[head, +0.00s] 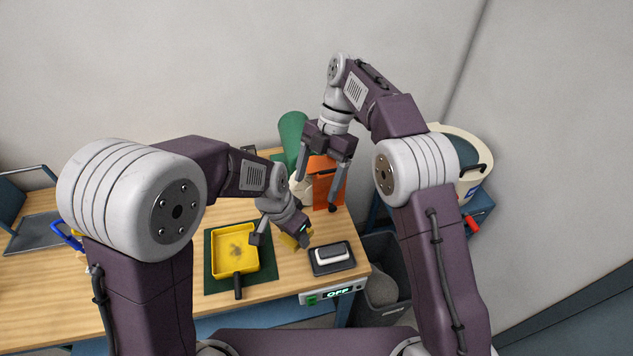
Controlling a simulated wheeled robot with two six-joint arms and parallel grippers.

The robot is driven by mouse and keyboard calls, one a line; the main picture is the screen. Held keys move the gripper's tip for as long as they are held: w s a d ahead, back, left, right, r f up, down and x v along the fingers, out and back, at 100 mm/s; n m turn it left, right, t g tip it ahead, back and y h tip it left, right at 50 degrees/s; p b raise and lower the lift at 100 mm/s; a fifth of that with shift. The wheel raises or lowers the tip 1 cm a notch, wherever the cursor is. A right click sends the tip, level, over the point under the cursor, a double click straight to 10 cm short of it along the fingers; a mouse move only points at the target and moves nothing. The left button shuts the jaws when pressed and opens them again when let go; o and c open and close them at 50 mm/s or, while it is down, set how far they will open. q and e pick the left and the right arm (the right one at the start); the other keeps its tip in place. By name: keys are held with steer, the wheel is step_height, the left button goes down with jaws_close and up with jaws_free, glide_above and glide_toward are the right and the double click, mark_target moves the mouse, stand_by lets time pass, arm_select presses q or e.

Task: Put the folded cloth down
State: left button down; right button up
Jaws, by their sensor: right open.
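A small yellow piece (290,241), possibly the folded cloth, lies at the lower end of my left gripper (281,238). The gripper's wrist and fingers partly cover it, so I cannot tell whether it is gripped or only beside the fingers, nor whether it touches the table. My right gripper (317,192) is open, fingers pointing down, in front of an orange holder (325,168) at the table's back right. I see nothing held between its fingers.
A yellow dustpan (235,250) lies on a dark green mat (209,282). A white block sits on a dark tray (320,269) near the table's right front corner. A grey bin (390,305) is right of the wooden table (50,290).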

steer(key=x, duration=1.2)
steer(key=shift+d, duration=0.15)
steer(key=c, duration=1.4)
arm_select(q)
steer(key=c, duration=0.5)
jaws_free()
arm_select(e)
steer(key=shift+c, duration=0.8)
arm_select(q)
steer(key=shift+r, duration=0.1)
